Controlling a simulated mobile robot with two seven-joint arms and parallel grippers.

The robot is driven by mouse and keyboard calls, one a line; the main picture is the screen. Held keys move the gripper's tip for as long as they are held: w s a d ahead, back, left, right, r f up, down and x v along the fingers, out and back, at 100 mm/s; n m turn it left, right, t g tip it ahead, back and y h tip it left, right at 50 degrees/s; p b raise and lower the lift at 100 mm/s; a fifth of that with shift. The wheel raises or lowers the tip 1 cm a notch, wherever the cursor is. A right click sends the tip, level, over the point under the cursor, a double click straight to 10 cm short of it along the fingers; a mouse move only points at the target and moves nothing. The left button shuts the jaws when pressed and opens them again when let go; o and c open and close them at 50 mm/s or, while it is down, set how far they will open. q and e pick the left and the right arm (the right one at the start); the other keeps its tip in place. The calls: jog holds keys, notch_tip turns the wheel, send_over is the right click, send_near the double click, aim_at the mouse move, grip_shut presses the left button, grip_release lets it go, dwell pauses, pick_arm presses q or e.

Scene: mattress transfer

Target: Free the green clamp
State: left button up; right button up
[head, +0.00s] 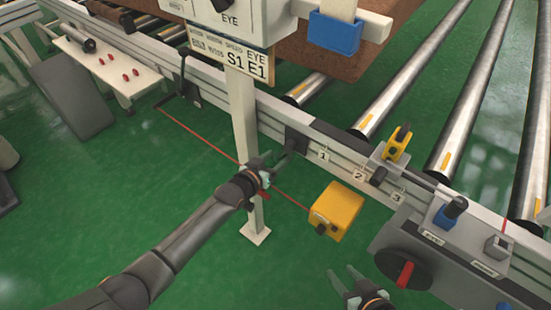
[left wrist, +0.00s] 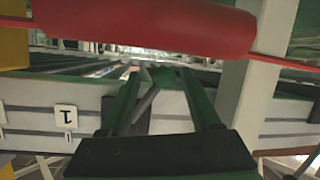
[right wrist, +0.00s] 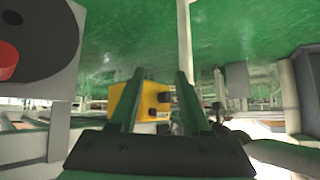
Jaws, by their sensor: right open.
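I cannot pick out a green clamp for certain in any view. A yellow clamp (head: 398,143) stands upright on a grey block by label 3 of the conveyor's side rail (head: 330,147). My left gripper (head: 276,163) is open in front of the rail, close to a dark block (head: 297,141) left of label 1. In the left wrist view its fingers (left wrist: 160,85) are apart; a thin grey bar and a small green patch show between them, and I cannot tell what they are. My right gripper (head: 344,283) is open and empty, low at the front; its fingers also show apart in the right wrist view (right wrist: 158,85).
A white post (head: 243,130) with a sign stands beside my left gripper. A red cord with a red sleeve (left wrist: 150,28) runs close by. A yellow box (head: 337,210) is between my grippers. A control panel with a red knob (head: 405,274) is at right.

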pick_arm(q)
jog(key=shift+a+f, duration=0.15)
jog(key=shift+s, duration=0.1)
jog(key=shift+s+a, duration=0.2)
jog(key=p+v, duration=0.4)
jog(key=v, duration=0.8)
jog(key=shift+p, duration=0.4)
jog(key=shift+d, duration=0.1)
